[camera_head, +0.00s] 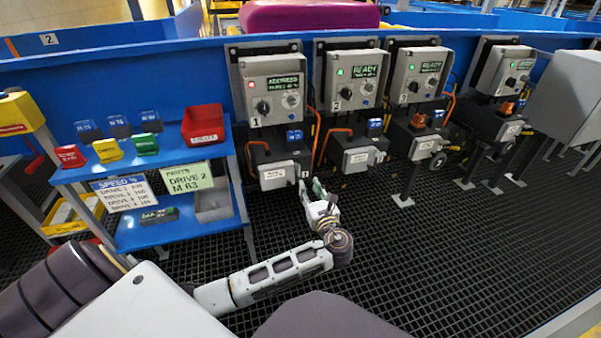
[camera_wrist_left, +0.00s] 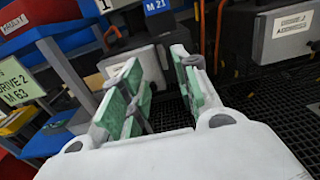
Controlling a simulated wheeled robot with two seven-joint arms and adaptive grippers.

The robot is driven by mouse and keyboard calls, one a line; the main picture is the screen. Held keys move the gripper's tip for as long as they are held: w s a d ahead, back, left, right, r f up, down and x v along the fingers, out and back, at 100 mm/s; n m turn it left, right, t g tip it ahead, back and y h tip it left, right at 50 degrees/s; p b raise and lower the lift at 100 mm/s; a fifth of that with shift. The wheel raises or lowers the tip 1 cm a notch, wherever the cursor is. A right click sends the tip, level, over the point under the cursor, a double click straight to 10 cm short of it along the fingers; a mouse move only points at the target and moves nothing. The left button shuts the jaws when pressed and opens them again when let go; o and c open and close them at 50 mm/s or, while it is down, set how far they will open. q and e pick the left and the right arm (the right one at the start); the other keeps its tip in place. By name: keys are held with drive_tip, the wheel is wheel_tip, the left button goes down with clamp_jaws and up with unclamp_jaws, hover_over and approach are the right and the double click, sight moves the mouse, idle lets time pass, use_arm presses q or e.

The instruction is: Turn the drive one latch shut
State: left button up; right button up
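Drive one (camera_head: 262,160) is a dark unit with a pale labelled front box and a blue tag, below the grey control box marked 1 (camera_head: 272,88). That box shows a red light; its small display text is unclear. An orange bar (camera_head: 258,143) shows on top of the drive; I cannot tell whether it is the latch or how it is turned. My left gripper (camera_head: 309,186) is just in front of and right of drive one's front box. In the left wrist view, its green-padded fingers (camera_wrist_left: 158,85) are apart with nothing between them. My right gripper is not in view.
Drive two (camera_head: 352,155) and further drives stand to the right; their green lights show. A blue shelf (camera_head: 150,172) with coloured bins and a red tray (camera_head: 203,124) stands close on the left. The dark grid floor (camera_head: 450,250) is clear at the right front.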

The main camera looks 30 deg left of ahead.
sight(299, 168)
use_arm(q)
drive_tip(key=b+x, duration=0.3)
drive_tip(key=x, duration=0.6)
drive_tip(key=shift+w+a+f, duration=0.1)
drive_tip(key=shift+a, duration=0.05)
drive_tip(key=shift+w+a, duration=0.4)
drive_tip(key=shift+a, duration=0.05)
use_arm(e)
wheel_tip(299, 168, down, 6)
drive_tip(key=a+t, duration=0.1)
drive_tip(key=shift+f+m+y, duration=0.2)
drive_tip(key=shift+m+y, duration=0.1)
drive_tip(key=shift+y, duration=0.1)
use_arm(q)
drive_tip(key=shift+c, duration=0.5)
clamp_jaws()
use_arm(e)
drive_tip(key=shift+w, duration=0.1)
